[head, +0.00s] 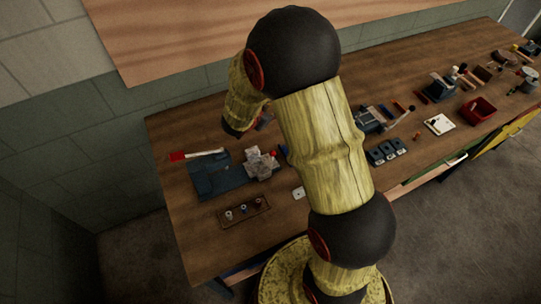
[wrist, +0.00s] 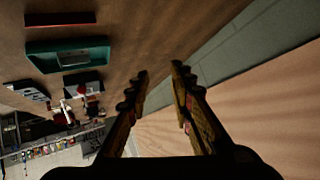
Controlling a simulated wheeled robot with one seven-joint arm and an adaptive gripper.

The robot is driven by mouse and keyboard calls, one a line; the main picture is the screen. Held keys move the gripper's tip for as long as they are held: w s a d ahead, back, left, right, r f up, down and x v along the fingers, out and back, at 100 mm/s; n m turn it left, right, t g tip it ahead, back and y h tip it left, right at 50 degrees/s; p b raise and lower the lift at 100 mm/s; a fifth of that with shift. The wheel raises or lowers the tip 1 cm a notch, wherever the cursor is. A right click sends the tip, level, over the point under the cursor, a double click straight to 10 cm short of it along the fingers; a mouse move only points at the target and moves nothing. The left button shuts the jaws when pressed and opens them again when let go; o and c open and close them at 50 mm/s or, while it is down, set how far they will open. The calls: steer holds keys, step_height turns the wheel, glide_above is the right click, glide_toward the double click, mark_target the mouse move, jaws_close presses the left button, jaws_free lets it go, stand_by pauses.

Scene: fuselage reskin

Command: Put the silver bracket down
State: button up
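In the wrist view, the two fingers of my gripper (wrist: 160,72) stand apart with bare bench and wall seen between them. I see nothing held there. In the head view my arm covers most of the gripper. A pale silver-grey blocky piece (head: 261,163), which looks like the silver bracket, sits at the right end of a dark blue plate (head: 215,181) on the bench. It is apart from my arm in the picture. I cannot make out its exact shape, and I cannot pick it out in the wrist view.
The wooden bench (head: 185,222) runs along the wall. A red-ended tool (head: 197,154) lies behind the plate, and a small wooden rack (head: 243,212) stands in front. Dark blocks (head: 385,153), a vise (head: 368,121) and a red bin (head: 479,109) are to the right.

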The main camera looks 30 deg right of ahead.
steer(key=w+a+r+n+t+y, duration=0.35)
steer(key=a+r+n+y, duration=0.2)
steer(key=a+r, duration=0.7)
steer(key=s+a+r+n+y, duration=0.5)
steer(key=s+a+r, duration=0.3)
steer(key=a, duration=0.1)
steer(key=s+d+n+g+h, duration=0.1)
steer(key=s+n+g, duration=0.2)
steer(key=s, duration=2.2)
steer(key=shift+r+n+g, duration=0.25)
steer(key=shift+n+g, duration=0.1)
steer(key=shift+n, duration=0.8)
step_height(320, 180, down, 5)
steer(key=b, duration=0.4)
steer(key=shift+r+b, duration=0.2)
steer(key=shift+b, duration=0.1)
